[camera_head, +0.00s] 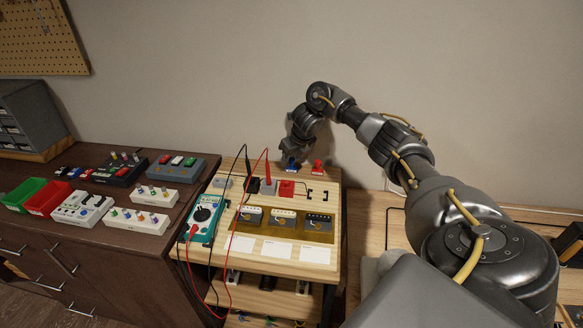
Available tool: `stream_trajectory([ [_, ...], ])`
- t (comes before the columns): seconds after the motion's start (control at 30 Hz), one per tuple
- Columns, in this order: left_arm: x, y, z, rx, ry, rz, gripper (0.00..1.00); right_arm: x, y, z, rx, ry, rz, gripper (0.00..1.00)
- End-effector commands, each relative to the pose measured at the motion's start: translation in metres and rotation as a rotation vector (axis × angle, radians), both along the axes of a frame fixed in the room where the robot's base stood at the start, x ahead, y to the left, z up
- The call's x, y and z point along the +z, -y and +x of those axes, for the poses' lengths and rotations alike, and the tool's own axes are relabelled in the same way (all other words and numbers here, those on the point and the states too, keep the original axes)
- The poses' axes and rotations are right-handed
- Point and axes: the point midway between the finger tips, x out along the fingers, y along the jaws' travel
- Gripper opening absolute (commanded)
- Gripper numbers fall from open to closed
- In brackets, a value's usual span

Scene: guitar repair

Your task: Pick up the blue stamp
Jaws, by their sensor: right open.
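The blue stamp (291,163) stands near the back edge of the small wooden table (216,250), just left of a red stamp (318,166). My right gripper (291,154) is open and points down at the blue stamp from directly above. The gripper covers the stamp's upper part, and I cannot tell whether the fingers touch it. My left gripper is not in view.
A teal multimeter (203,219) with red and black leads sits at the table's left edge; its leads arch up near the middle. A red block (286,188) is in front of the stamps. A dark cabinet (120,243) with pedals and bins stands at left.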

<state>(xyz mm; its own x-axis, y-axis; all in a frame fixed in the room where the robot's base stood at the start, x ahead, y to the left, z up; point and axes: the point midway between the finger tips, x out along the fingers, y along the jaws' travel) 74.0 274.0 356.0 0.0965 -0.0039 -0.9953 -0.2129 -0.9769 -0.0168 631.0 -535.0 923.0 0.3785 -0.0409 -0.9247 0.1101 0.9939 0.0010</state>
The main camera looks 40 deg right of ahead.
Motion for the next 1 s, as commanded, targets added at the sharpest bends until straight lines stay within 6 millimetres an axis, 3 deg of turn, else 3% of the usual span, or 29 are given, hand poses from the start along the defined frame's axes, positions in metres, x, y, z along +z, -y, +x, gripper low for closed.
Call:
stream_trajectory([
  [0.37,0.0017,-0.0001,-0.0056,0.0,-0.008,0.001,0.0,-0.01,0.0012,0.004,0.0,0.001,-0.002,0.45],
  [0.7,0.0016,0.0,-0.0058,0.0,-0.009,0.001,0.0,-0.0097,0.0013,0.004,-0.001,0.001,-0.002,0.0],
  [1.0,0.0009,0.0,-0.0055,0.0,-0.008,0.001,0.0,-0.0083,0.0014,0.0042,-0.001,0.002,-0.002,0.0],
])
